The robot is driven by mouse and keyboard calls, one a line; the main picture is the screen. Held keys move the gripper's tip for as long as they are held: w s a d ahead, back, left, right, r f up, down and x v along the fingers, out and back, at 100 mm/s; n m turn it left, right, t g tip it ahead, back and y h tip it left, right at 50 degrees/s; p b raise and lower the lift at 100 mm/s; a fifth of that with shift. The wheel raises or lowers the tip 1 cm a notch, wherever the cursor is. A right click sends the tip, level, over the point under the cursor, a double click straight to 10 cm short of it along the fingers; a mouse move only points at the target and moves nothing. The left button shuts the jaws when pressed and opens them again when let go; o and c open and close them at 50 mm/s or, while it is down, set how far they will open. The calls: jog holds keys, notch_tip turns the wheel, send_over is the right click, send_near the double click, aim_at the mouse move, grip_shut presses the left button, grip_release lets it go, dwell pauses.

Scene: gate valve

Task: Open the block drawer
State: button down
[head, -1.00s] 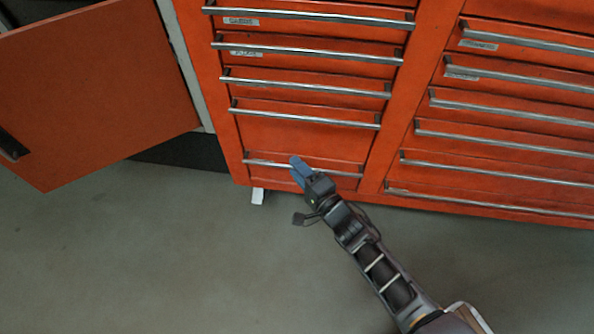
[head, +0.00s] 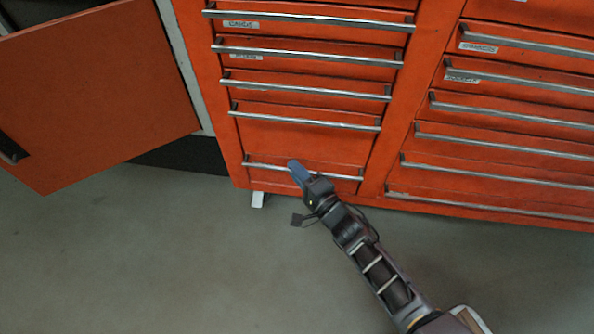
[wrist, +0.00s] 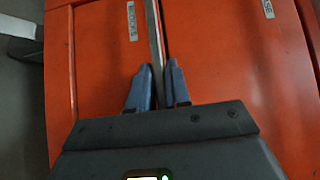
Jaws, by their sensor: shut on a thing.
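The block drawer (head: 270,174) is the lowest drawer of the left stack in the orange cabinet. In the wrist view its face (wrist: 100,60) carries a white label (wrist: 132,20) that seems to read "BLOCKS". Its silver bar handle (head: 335,175) also shows in the wrist view (wrist: 153,30), running between my fingers. My gripper (head: 295,169) has blue fingers and is shut on this handle, left of its middle in the head view. The fingers (wrist: 158,88) hide part of the bar. The drawer looks closed or nearly so; I cannot tell exactly.
Other drawers with silver handles (head: 305,120) are stacked above, and a second stack (head: 500,145) is on the right. An orange door (head: 95,95) stands open on the left. The grey floor (head: 150,260) in front is clear.

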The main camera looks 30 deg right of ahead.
jog(key=shift+s, duration=0.15)
jog(key=s+a, duration=0.8)
jog(key=s, duration=0.4)
jog(key=s+a+p, duration=0.1)
jog(key=s+a, duration=0.8)
jog(key=s, duration=0.3)
jog(key=shift+a, duration=0.25)
jog(key=c, duration=1.2)
grip_release()
jog(key=shift+o, duration=0.2)
jog(key=s+d+p, duration=0.1)
jog(key=s+p, duration=0.1)
jog(key=s, duration=0.5)
jog(key=shift+s, duration=0.3)
jog(key=shift+d, duration=0.1)
